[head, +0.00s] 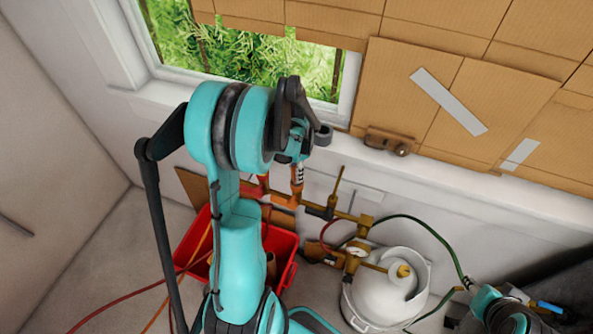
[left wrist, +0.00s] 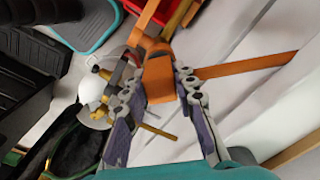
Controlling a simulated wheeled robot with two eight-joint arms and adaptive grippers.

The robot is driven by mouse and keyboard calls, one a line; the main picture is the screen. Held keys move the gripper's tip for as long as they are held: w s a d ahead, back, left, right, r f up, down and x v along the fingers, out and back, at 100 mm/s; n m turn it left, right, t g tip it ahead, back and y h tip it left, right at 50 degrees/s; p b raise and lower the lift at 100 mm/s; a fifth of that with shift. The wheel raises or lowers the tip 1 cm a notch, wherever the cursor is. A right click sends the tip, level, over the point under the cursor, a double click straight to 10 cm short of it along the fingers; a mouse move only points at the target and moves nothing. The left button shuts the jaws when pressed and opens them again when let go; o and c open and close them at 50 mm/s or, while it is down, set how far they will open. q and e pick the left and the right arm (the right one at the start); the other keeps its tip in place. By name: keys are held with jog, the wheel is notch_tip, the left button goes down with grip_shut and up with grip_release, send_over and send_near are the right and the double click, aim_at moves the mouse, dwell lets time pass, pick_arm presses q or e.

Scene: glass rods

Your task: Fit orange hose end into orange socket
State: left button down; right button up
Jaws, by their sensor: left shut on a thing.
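My left gripper (head: 298,160) points down by the wall below the window, over the pipework. In the left wrist view its fingertips (left wrist: 160,84) close around an orange piece, the orange hose end (left wrist: 160,78). In the head view a short orange length (head: 297,188) shows just below the gripper, above the brass and orange pipe fittings (head: 318,211). I cannot tell the orange socket apart from the hose end there, nor whether they touch. My right gripper (head: 513,316) is at the lower right, partly cut off, and its fingers are unclear.
A red crate (head: 285,275) stands under my left arm. A white gas tank (head: 385,300) with a gauge (head: 355,252) and a green hose (head: 435,235) stands right of it. A red fitting (head: 263,183) is close left of the gripper. Cardboard (head: 460,90) covers the upper wall.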

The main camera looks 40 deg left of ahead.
pick_arm(q)
jog(key=shift+f+b, duration=0.3)
jog(key=shift+f, duration=0.1)
jog(key=c, duration=1.5)
grip_release()
jog(key=shift+r+p, duration=3.75)
jog(key=shift+r, duration=1.85)
jog(key=s+d+f+n+t+b, duration=0.2)
jog(key=s+d+f+b, duration=0.1)
jog(key=d+b, duration=0.3)
jog(key=s+d+f+n+t+b, duration=0.1)
jog(key=d+f+b, duration=0.4)
jog(key=b, duration=0.5)
jog(key=s+d+f+n+t+b, duration=0.2)
jog(key=s+d+f+t+b, duration=0.2)
jog(key=d+b, duration=0.4)
jog(key=shift+s+d+f+n+b, duration=0.3)
jog(key=shift+s+f+b, duration=0.15)
